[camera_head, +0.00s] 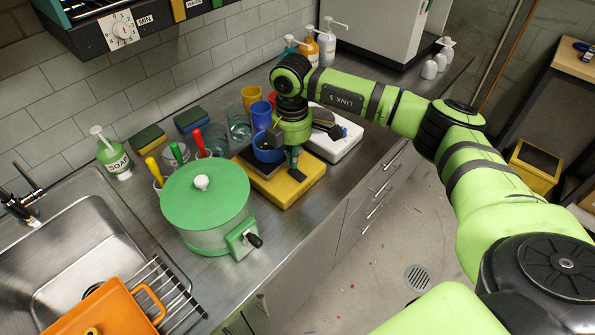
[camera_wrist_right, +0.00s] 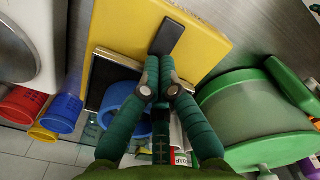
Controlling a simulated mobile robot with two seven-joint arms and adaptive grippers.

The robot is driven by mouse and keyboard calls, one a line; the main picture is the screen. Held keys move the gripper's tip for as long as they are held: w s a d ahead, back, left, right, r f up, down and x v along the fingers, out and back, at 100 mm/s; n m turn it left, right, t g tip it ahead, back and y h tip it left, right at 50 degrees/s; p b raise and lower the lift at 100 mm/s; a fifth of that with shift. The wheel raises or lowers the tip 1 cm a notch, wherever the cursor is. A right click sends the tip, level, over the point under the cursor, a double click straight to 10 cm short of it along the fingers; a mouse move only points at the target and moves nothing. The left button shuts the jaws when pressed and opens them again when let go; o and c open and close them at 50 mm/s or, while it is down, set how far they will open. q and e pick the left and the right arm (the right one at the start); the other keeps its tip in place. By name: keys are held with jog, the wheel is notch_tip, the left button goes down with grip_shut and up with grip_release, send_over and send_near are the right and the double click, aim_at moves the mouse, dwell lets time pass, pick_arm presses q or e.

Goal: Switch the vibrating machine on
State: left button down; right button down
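The vibrating machine has a yellow base (camera_head: 298,192) on the counter, with a dark plate and a blue cup (camera_head: 266,150) on top. In the right wrist view the yellow base (camera_wrist_right: 205,32) carries a black switch (camera_wrist_right: 168,37), and the blue cup (camera_wrist_right: 122,108) is partly behind my fingers. My right gripper (camera_head: 294,162) is over the front of the machine, pointing down. In the wrist view its green fingers (camera_wrist_right: 160,62) are together with nothing between them, tips at the lower end of the switch. Whether they touch it I cannot tell. My left gripper is not in view.
A green lidded pot (camera_head: 207,200) stands left of the machine, and a white device (camera_head: 338,140) stands close on its right. Several coloured cups (camera_head: 251,97) are behind it. A sink with an orange container (camera_head: 115,312) is at lower left.

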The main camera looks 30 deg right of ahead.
aim_at(293, 170)
jog(key=shift+f+b, duration=0.3)
jog(key=shift+f, duration=0.15)
dwell(0.4)
jog(key=shift+f+b, duration=0.6)
jog(key=shift+f, duration=0.25)
dwell(0.3)
jog(key=shift+s+r, duration=0.1)
jog(key=shift+r+p, duration=0.85)
jog(key=shift+r, duration=0.1)
jog(key=shift+r+p, duration=1.75)
jog(key=shift+r, duration=0.8)
jog(key=shift+f, duration=0.15)
